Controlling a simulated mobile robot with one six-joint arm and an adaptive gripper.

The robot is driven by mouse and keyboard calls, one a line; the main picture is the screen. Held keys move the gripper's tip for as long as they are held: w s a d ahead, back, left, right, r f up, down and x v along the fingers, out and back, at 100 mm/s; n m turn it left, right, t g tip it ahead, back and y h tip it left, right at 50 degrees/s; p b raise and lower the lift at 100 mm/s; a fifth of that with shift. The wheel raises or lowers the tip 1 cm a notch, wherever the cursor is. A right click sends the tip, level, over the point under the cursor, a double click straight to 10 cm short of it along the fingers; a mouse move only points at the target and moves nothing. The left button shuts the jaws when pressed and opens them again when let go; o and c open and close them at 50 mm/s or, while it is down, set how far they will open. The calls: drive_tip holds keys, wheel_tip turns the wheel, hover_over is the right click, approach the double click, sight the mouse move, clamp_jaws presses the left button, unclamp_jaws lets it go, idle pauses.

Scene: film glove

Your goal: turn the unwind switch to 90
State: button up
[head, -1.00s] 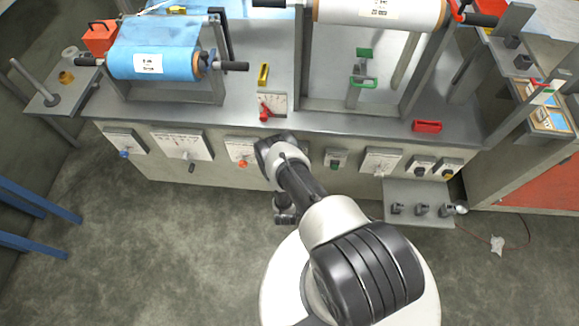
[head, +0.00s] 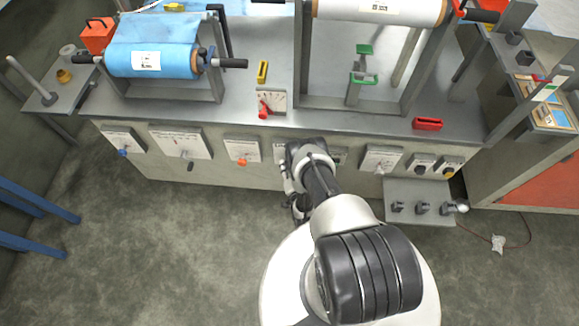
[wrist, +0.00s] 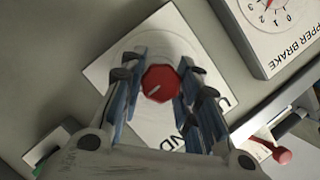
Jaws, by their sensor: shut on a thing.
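The unwind switch is a red knob (wrist: 160,84) with a pale pointer line, on a white plate (wrist: 112,72). The wrist view shows part of the plate's lettering; the fingers cover the rest, and I cannot read a 90 mark. My gripper (wrist: 161,90) is shut on the knob, one blue-padded finger on each side. The pointer line lies slantwise between the fingers. In the head view my arm hides the knob and most of its plate; only a strip of the plate (head: 280,150) shows.
The upper brake plate (wrist: 283,22) is close beside the switch; its orange knob (head: 242,162) shows in the head view. A red lever (head: 264,107) sits on the bench top above. A green-button plate (wrist: 48,150) lies on the other side. The floor in front is clear.

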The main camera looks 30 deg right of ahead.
idle(0.4)
drive_tip(key=o, duration=1.1)
drive_tip(key=v, duration=0.7)
drive_tip(key=shift+s, duration=0.3)
